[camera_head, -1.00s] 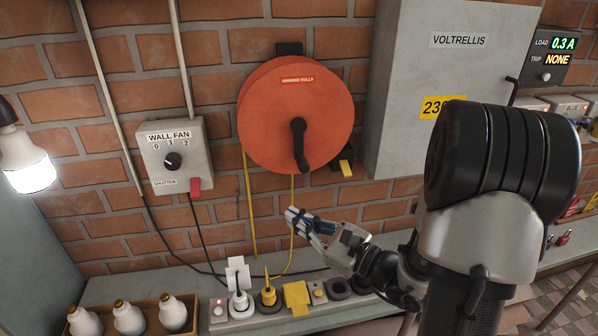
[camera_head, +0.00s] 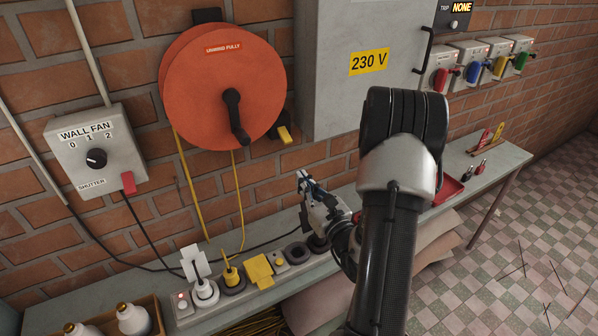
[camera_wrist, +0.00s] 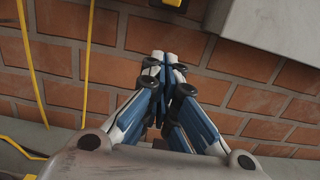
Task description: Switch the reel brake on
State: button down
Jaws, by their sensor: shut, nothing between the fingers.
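The orange cable reel (camera_head: 205,95) with a black crank (camera_head: 236,117) hangs on the brick wall. At its lower right is a small black block with a yellow lever (camera_head: 285,135), apparently the reel brake. Its yellow end (camera_wrist: 172,3) shows at the top edge of the wrist view; the rest is cut off there. My gripper (camera_head: 302,178) is shut and empty, below and slightly right of the lever and apart from it. In the wrist view the closed fingertips (camera_wrist: 165,56) point at the bricks.
Yellow cable (camera_head: 188,185) hangs from the reel to a power strip (camera_head: 206,300) on the bench. The grey 230 V cabinet (camera_head: 340,90) juts out right of the lever. A wall fan switch box (camera_head: 95,150) is at left. Bare brick lies between gripper and lever.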

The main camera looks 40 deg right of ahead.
aim_at(284, 135)
jog(key=f+b+x, duration=0.1)
jog(key=x, duration=0.8)
jog(key=r, duration=0.1)
jog(key=s+r, duration=0.1)
jog(key=r, duration=0.2)
jog(key=shift+s+a+r, duration=0.25)
jog(key=shift+s+r, duration=0.05)
jog(key=shift+s, duration=0.1)
jog(key=shift+d, duration=0.1)
